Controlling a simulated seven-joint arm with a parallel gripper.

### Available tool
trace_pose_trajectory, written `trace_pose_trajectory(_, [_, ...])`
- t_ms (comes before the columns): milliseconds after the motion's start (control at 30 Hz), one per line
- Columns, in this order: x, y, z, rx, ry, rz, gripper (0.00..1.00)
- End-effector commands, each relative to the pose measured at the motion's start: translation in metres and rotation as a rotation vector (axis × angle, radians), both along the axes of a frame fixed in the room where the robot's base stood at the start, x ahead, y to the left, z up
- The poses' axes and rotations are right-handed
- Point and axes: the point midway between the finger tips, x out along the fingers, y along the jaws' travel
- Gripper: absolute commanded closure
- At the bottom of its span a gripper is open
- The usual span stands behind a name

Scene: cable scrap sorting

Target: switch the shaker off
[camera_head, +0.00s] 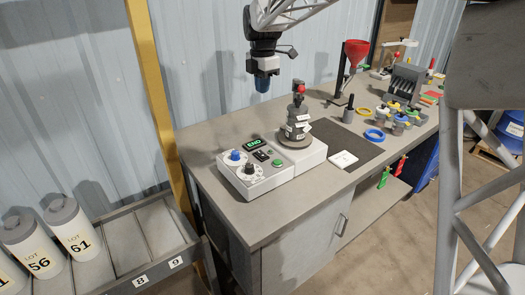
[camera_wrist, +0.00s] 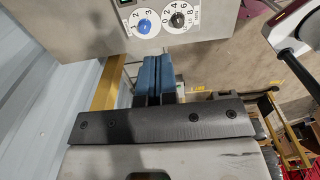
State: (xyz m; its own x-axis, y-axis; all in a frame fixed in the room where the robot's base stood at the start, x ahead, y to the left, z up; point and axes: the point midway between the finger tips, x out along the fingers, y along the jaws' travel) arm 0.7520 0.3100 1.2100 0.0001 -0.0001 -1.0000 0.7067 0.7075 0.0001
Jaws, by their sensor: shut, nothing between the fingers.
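The shaker's pale control box (camera_head: 258,186) stands on the bench. It has a blue knob (camera_head: 235,155), a black knob (camera_head: 250,168), a lit green display reading END (camera_head: 254,144), a small black switch (camera_head: 261,155) and a green button (camera_head: 277,163). A grey stack (camera_head: 297,125) with a red-tipped top stands on the shaker behind the box. My gripper (camera_head: 262,86) is above and behind the box, shut and empty, touching nothing. In the wrist view its blue fingers (camera_wrist: 152,80) are together, below the blue knob (camera_wrist: 144,26) and black knob (camera_wrist: 178,19). The switch is not clear there.
A white card (camera_head: 343,160) lies on a dark mat (camera_head: 358,147) right of the shaker. A red funnel (camera_head: 356,50) on a stand and several small weighted items are further right. A rack with labelled white canisters (camera_head: 75,236) is at lower left. The bench's front left is clear.

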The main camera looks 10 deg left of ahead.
Motion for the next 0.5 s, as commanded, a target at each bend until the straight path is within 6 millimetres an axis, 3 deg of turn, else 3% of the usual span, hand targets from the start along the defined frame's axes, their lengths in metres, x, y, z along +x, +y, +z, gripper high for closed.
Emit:
trace_pose_trajectory(267, [0.000,0.000,-0.014,-0.001,0.001,-0.001,1.00])
trace_pose_trajectory(500, [0.000,0.000,-0.043,-0.001,0.002,-0.001,1.00])
